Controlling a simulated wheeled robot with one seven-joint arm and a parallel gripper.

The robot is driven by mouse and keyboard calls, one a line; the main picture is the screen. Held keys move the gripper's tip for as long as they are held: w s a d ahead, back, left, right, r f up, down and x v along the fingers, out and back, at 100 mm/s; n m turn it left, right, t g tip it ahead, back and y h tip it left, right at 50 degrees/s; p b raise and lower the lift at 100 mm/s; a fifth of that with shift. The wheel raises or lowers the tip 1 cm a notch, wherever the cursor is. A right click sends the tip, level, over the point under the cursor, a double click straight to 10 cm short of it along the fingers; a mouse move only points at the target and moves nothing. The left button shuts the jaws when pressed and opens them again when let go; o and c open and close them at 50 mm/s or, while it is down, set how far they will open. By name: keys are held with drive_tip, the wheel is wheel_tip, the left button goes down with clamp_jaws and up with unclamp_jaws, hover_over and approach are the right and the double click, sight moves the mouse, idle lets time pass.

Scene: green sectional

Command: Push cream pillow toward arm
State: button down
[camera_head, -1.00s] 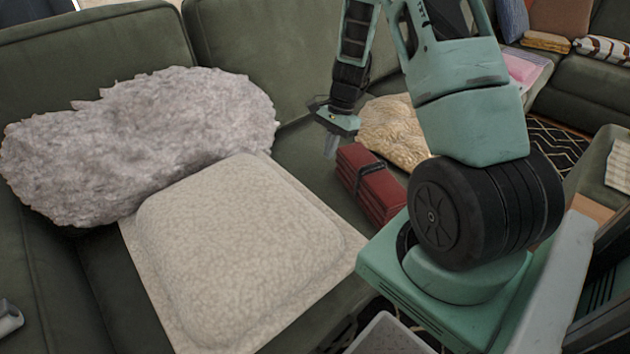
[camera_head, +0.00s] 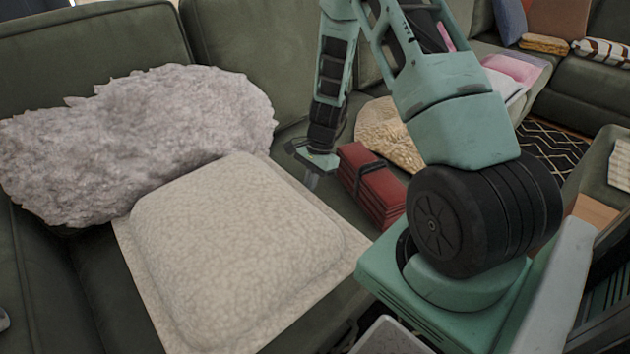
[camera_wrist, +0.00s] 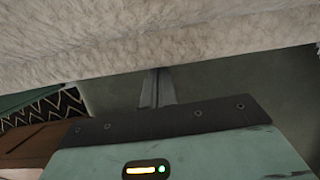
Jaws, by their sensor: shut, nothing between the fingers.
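The cream pillow (camera_head: 240,245) is square with a flat border and lies on the dark green sofa seat in the lower left of the head view. Its pale textured side (camera_wrist: 170,40) fills the top of the wrist view. My gripper (camera_head: 312,181) is shut and empty, pointing down at the pillow's right, near its upper right corner. In the wrist view my closed fingers (camera_wrist: 156,88) reach up to the pillow's lower edge. I cannot tell whether they touch it.
A fluffy grey pillow (camera_head: 135,140) lies against the backrest, touching the cream pillow's far side. A red folded bundle with a dark strap (camera_head: 372,185) sits right of my gripper. A yellowish pillow (camera_head: 388,130) lies behind it. A patterned rug (camera_head: 550,148) shows at right.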

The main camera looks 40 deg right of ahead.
drive_tip(key=a+p, duration=0.2)
drive_tip(key=a, duration=1.1)
drive_tip(key=shift+w+a, duration=0.15)
